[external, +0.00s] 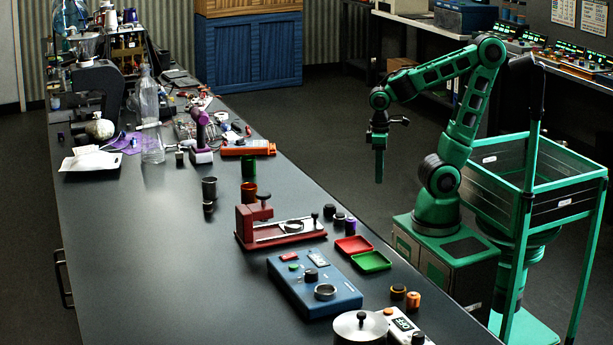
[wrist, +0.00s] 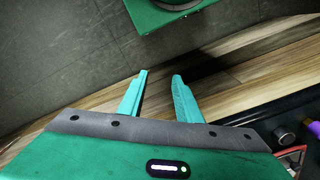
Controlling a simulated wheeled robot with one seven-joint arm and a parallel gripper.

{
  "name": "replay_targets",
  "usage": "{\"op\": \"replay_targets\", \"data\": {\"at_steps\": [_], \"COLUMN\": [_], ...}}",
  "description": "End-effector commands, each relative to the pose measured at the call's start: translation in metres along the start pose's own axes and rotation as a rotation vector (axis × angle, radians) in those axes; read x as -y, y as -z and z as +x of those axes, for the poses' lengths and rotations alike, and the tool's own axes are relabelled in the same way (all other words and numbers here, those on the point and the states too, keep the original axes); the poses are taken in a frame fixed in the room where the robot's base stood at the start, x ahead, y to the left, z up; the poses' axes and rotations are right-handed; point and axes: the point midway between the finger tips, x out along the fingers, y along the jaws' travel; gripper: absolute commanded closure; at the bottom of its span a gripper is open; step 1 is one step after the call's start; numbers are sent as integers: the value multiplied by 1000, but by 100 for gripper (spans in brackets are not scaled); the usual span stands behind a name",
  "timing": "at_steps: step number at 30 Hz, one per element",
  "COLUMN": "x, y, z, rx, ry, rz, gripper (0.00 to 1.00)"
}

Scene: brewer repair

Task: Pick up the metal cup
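Which cup the task means is not certain, but this one looks most like bare metal. My gripper (external: 379,172) hangs pointing down beyond the right side of the bench, well apart from the cup. In the wrist view my gripper (wrist: 160,77) has its two teal fingers spread with nothing between them. The grey cup does not show in the wrist view.
A red press (external: 280,232), blue box (external: 315,283), red tray (external: 353,244) and green tray (external: 371,261) stand along the bench's right side. A clear bottle (external: 151,125) and purple tool (external: 201,135) stand farther back. The bench's left front is clear.

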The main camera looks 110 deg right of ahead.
Motion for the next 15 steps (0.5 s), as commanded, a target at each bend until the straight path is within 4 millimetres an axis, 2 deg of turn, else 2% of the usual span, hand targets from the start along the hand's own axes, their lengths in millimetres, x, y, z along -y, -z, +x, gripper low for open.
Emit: {"op": "replay_targets", "data": {"at_steps": [1, 4, 5, 12, 15], "x": [0, 0, 0, 0, -3], "y": [0, 0, 0, 0, -4], "z": [0, 0, 0, 0, -8], "rx": [0, 0, 0, 0, -18], "ry": [0, 0, 0, 0, 12], "rz": [0, 0, 0, 0, -17], "gripper": [64, 40, 38, 38, 38]}}
